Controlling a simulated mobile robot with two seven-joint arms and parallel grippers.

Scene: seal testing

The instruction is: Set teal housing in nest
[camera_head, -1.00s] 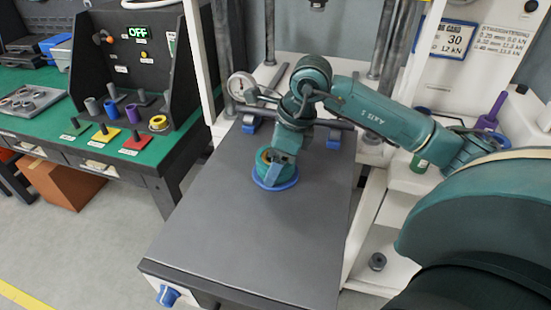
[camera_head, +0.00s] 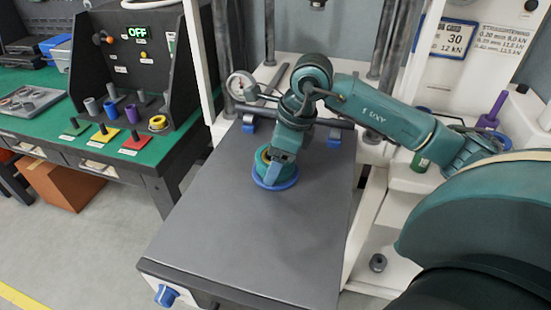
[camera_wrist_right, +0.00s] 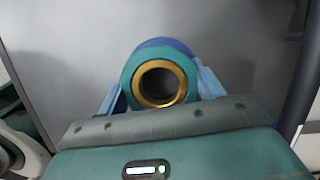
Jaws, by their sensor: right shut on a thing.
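The teal housing (camera_head: 264,165) is a round ring-shaped part with a brass-coloured bore, which shows in the right wrist view (camera_wrist_right: 160,84). It sits at a blue ring (camera_head: 274,184) on the grey plate; I take this ring to be the nest. In the wrist view a blue edge (camera_wrist_right: 158,43) shows just beyond the housing. My right gripper (camera_head: 276,162) is shut on the housing from above, with one pale blue finger on each side of it in the wrist view. Whether the housing is fully seated is hidden. My left gripper is not in view.
The grey plate (camera_head: 235,235) is otherwise clear around the blue ring. Metal columns (camera_head: 386,45) and a dial gauge (camera_head: 242,86) stand behind it. A green bench (camera_head: 80,150) with coloured parts is at the left. A purple part (camera_head: 492,112) stands on the right shelf.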

